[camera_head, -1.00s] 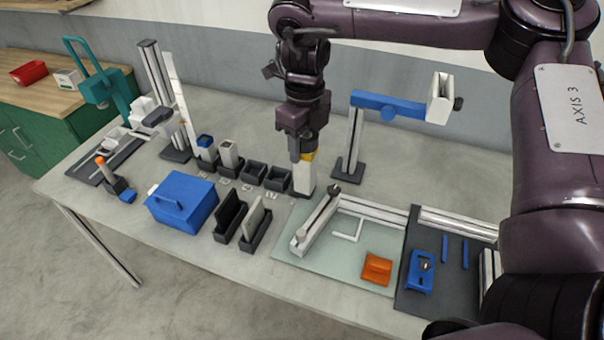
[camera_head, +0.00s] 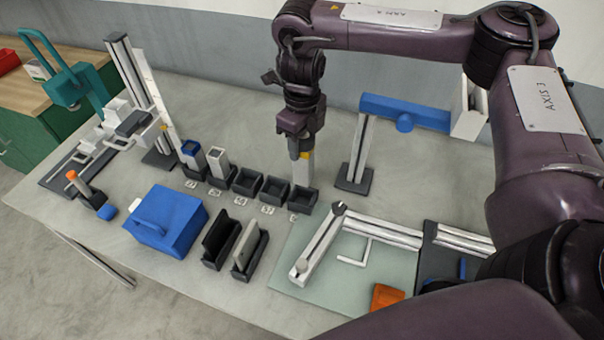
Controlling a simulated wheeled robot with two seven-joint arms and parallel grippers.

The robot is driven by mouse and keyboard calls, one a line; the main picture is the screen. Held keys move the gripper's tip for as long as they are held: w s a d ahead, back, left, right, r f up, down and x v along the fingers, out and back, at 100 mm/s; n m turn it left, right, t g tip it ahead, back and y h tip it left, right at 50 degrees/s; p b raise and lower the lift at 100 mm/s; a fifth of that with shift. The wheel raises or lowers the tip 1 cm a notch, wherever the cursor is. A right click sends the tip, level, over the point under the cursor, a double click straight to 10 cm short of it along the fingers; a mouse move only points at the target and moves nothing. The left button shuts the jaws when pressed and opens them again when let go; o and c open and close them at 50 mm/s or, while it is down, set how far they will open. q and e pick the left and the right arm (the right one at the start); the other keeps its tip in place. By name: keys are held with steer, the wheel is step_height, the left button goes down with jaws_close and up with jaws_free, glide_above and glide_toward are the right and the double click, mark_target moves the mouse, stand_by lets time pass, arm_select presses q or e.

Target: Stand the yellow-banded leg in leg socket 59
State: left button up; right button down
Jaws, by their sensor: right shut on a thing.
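My right gripper (camera_head: 300,150) is shut on the upper part of an upright white leg (camera_head: 302,172). A yellow band (camera_head: 305,156) shows on the leg just by the jaws. The leg stands over the rightmost dark socket (camera_head: 301,201) of a row. Its lower end meets the socket's back part in the picture; I cannot tell whether it is inside or just behind or above. The small number labels in front of the sockets are too blurred to read, so I cannot tell which is 59. My left gripper is not in view.
Two sockets at the row's left hold white legs, one blue-topped (camera_head: 191,150), one plain (camera_head: 217,160). Two empty sockets (camera_head: 246,181) stand between. A blue box (camera_head: 165,220) and dark holders (camera_head: 221,242) are in front. A blue-armed stand (camera_head: 405,110) rises to the right.

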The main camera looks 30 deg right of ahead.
mark_target(302, 172)
steer(key=f, duration=0.4)
steer(key=shift+w+d+f, duration=0.15)
steer(key=shift+w+f, duration=0.1)
steer(key=shift+f, duration=0.15)
steer(key=shift+f+b, duration=0.4)
steer(key=shift+f, duration=0.75)
step_height(302, 172, down, 4)
steer(key=shift+r+b, duration=0.2)
steer(key=shift+b, duration=0.2)
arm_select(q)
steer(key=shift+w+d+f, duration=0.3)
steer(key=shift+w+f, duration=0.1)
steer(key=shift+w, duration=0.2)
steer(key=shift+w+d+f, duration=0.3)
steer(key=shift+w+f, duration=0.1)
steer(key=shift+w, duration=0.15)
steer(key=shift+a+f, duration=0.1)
